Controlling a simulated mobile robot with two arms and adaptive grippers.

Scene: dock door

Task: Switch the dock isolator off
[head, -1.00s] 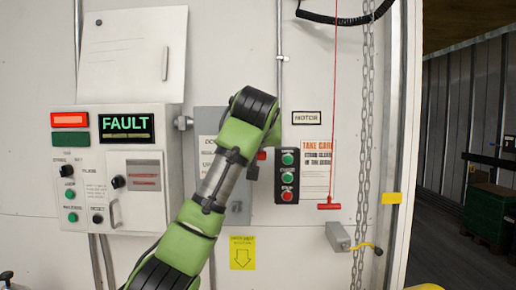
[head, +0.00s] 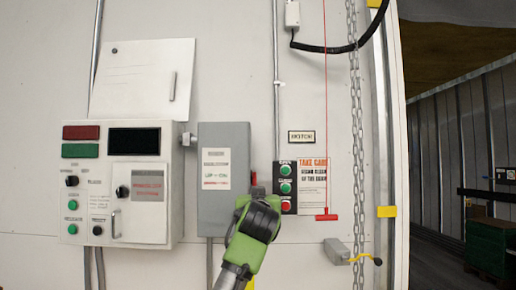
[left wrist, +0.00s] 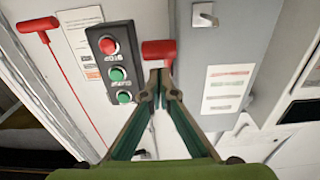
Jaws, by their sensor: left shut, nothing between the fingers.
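The grey isolator box (head: 210,215) is on the wall right of the control panel, with a printed label on its front. Its red handle (head: 253,178) is at the right side, mostly hidden by my arm in the head view. The handle also shows in the left wrist view (left wrist: 158,49), just beyond the fingertips. My left gripper (left wrist: 158,78) is shut and empty, its tips close to the handle; I cannot tell if they touch. I cannot tell the handle's exact angle. My right gripper is not in view.
The control panel (head: 89,215) has a dark display (head: 134,141) and unlit lamps. A push-button station (head: 286,187) is close on the right, then a red pull cord handle (head: 326,217) and a hanging chain (head: 355,130). A doorway opens at far right.

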